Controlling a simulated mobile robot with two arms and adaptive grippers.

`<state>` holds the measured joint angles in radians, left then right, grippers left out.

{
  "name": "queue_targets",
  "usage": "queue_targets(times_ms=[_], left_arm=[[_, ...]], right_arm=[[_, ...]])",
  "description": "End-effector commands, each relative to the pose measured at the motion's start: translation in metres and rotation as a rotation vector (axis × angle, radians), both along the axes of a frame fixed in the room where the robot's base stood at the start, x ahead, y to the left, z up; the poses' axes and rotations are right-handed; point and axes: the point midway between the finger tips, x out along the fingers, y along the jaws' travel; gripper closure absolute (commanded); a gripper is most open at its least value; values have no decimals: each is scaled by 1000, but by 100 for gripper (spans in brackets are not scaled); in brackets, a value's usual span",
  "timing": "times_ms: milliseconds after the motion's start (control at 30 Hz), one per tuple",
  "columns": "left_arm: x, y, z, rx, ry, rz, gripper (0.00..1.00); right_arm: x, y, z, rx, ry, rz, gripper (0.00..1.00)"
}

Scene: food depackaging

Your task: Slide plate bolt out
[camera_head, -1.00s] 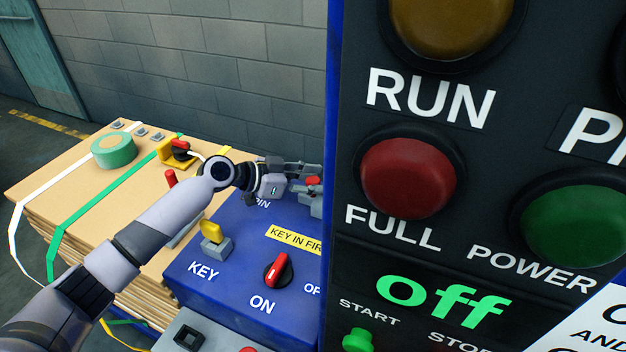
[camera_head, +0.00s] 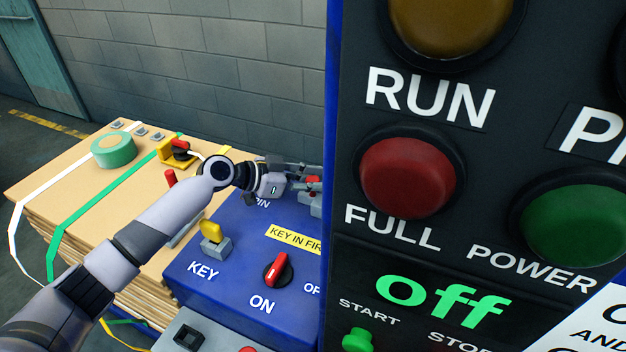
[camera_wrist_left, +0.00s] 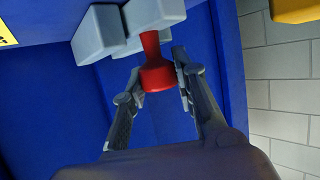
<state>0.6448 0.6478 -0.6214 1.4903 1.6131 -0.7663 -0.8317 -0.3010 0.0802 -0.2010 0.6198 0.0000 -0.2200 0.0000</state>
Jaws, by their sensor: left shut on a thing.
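The plate bolt's red knob (camera_wrist_left: 155,74) hangs from grey blocks (camera_wrist_left: 98,34) on the blue housing in the left wrist view. My left gripper (camera_wrist_left: 158,88) has one finger on each side of the knob and is shut on it. In the head view the left gripper (camera_head: 300,178) reaches over the back of the blue box, beside the dark panel. A bit of the red knob (camera_head: 314,181) and a grey block (camera_head: 306,197) show there, partly hidden by the fingers and the panel edge. My right gripper is not in view.
The blue box (camera_head: 225,285) carries a yellow key (camera_head: 211,230) and a red ON/OFF switch (camera_head: 278,270). The tall dark button panel (camera_head: 400,255) fills the right side. A stack of boards (camera_head: 75,185) with green tape (camera_head: 114,150) lies at left.

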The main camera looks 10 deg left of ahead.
Motion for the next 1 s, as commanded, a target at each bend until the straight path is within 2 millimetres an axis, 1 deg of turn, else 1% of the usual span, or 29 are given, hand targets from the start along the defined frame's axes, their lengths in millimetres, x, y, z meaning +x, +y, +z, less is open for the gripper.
queue_targets(times_ms=[67, 200, 300, 400, 533, 800, 833, 1000], left_arm=[[2, 5, -4, 1, 1, 2, 100], [6, 24, -8, 3, 0, 5, 100], [9, 36, -7, 1, 0, 5, 100], [10, 45, -4, 2, -1, 5, 100], [10, 49, -1, 1, 0, 4, 100], [10, 50, 0, 2, 0, 5, 100], [10, 51, 1, 2, 0, 6, 72], [10, 50, 1, 2, -1, 5, 60]], right_arm=[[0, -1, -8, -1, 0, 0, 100], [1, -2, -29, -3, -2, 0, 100], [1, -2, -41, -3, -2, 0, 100], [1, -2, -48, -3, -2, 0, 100], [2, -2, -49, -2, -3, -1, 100], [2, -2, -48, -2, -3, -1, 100], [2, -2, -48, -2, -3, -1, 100], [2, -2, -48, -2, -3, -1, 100]])
